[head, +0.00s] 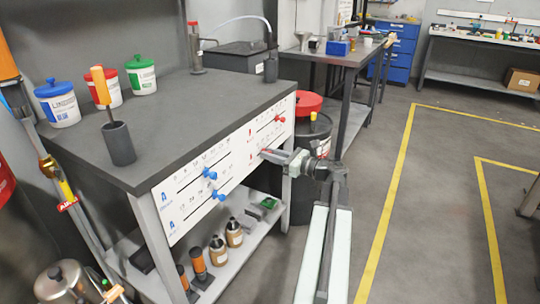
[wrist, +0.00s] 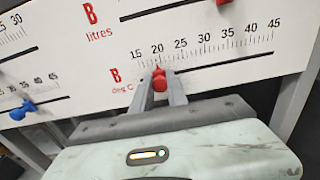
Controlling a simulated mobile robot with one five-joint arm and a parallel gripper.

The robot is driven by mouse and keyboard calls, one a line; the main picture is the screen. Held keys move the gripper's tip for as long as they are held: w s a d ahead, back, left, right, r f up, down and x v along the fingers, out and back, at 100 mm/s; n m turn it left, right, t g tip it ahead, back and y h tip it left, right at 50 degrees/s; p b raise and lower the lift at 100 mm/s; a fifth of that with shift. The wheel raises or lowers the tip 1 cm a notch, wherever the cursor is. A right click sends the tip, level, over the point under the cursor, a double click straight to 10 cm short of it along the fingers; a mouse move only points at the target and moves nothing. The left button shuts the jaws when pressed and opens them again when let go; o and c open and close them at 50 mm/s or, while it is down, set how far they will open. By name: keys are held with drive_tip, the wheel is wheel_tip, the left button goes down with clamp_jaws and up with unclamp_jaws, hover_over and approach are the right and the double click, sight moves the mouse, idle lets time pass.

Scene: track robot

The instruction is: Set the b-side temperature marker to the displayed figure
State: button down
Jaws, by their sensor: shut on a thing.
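A white panel (head: 240,152) with slotted scales is fixed along the front of a dark-topped workbench. In the wrist view the lower red scale, marked B deg C (wrist: 122,85), runs from 15 to 45. Its red marker (wrist: 159,80) sits on the slot with its tip near the 20. My gripper (wrist: 160,92) is shut on this red marker, with one finger on each side of its knob. In the head view my gripper (head: 268,153) reaches the right part of the panel and hides the marker. No displayed target figure is readable in either view.
A second red marker (head: 281,118) sits on the B litres scale above. Two blue markers (head: 210,173) (head: 219,195) sit on the A scales at left. A red-lidded drum (head: 308,103) stands beside the bench. Bare floor (head: 375,180) lies to the right.

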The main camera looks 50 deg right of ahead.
drive_tip(key=d, duration=0.2)
drive_tip(key=w+d, duration=0.1)
drive_tip(key=d, duration=0.1)
drive_tip(key=c, duration=1.3)
unclamp_jaws()
drive_tip(key=shift+s, duration=0.1)
drive_tip(key=v, duration=0.7)
drive_tip(key=shift+s, duration=0.35)
